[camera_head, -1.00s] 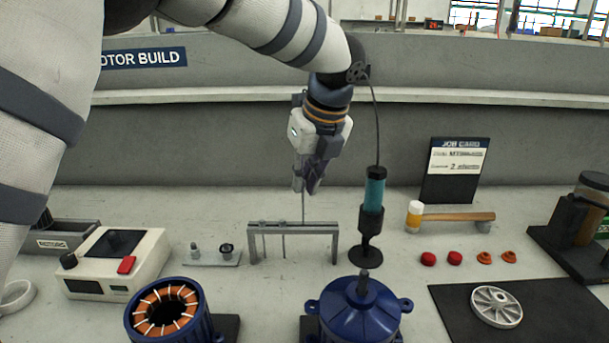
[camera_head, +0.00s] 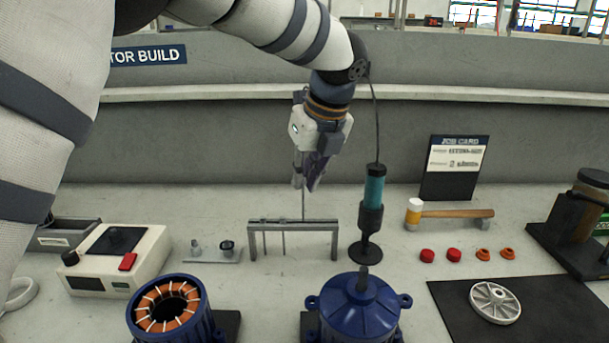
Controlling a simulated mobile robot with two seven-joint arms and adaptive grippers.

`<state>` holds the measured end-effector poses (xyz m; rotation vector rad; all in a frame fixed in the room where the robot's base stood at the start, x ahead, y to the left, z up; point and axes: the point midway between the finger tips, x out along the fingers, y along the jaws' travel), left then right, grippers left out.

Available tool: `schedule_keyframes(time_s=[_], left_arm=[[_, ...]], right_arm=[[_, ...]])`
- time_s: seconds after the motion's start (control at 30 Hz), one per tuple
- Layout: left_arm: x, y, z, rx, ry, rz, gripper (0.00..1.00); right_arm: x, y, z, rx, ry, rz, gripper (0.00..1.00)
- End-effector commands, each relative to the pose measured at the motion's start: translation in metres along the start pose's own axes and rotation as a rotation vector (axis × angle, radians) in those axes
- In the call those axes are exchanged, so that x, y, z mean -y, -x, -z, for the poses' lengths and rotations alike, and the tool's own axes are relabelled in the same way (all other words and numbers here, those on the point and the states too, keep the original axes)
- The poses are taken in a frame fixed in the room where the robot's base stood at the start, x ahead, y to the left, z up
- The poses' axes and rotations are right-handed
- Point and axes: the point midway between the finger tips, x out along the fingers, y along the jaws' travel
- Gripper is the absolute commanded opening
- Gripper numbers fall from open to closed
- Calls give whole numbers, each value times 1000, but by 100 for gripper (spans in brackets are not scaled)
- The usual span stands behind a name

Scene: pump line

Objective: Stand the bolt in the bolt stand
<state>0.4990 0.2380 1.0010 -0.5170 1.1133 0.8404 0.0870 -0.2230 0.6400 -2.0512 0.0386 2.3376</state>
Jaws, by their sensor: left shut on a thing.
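My left gripper (camera_head: 306,186) is shut on the thin grey bolt (camera_head: 303,206), which hangs upright below the fingers. The bolt's lower end is at the top bar of the grey bolt stand (camera_head: 325,228). I cannot tell whether it is in a hole, touching or just behind the bar. The stand is a low bridge on two legs, with two thin rods hanging under its bar on the left and centre. My right gripper is not in view.
A teal hanging screwdriver (camera_head: 374,192) is close right of the stand. A blue motor housing (camera_head: 358,312) and a wound stator (camera_head: 170,305) stand in front. A mallet (camera_head: 455,213) lies to the right, and a control box (camera_head: 115,262) is left.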

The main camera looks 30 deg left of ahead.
Motion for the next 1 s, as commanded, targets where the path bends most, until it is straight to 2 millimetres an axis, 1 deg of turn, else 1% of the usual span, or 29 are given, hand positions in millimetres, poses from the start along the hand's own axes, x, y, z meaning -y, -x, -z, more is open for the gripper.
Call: schedule_keyframes(time_s=[0.3, 1.0], left_arm=[[0, -1, 1, -1, -1, -1, 0], [1, -21, 9, -1, -1, -1, 0]], right_arm=[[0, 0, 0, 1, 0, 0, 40], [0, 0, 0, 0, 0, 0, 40]])
